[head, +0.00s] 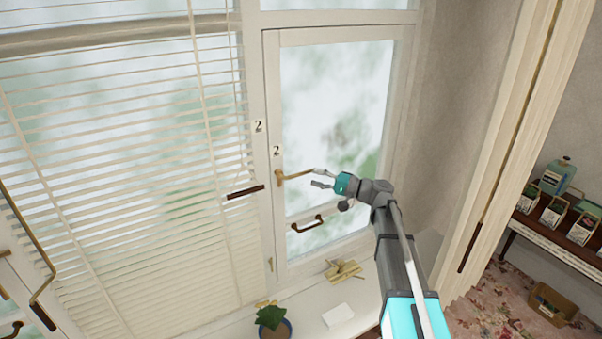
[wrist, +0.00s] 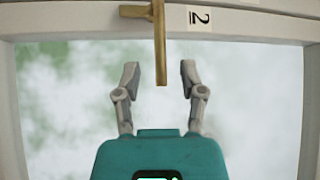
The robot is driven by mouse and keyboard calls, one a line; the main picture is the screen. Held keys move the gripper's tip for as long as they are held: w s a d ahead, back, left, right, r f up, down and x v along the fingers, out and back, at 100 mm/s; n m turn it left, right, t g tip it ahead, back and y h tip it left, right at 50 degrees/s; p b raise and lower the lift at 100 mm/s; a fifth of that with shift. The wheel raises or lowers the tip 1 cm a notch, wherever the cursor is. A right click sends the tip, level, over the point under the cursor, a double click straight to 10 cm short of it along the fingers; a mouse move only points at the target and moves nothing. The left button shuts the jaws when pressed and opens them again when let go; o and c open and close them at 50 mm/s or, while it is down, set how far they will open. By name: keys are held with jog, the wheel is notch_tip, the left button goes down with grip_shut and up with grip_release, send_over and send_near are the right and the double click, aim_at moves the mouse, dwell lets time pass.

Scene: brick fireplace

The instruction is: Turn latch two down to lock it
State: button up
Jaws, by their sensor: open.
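Latch two is a brass lever (head: 296,175) on the left stile of the right-hand window, just below a "2" label (head: 276,150). The lever points right, roughly level. In the wrist view, the brass lever (wrist: 159,45) runs from the white frame toward my gripper, with a "2" label (wrist: 200,18) beside it. My gripper (head: 321,178) is open at the lever's free end. In the wrist view, the lever's tip reaches between the two fingers of my gripper (wrist: 160,80), with a gap on each side. Whether they overlap in depth is unclear.
A dark pull handle (head: 307,224) sits lower on the same window. White blinds (head: 130,130) with a dark bar (head: 245,192) cover the window to the left. The sill below holds a potted plant (head: 273,320), a white block (head: 338,315) and a brass-coloured piece (head: 343,271).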

aim_at(302, 173)
jog(key=shift+x, duration=2.6)
grip_shut()
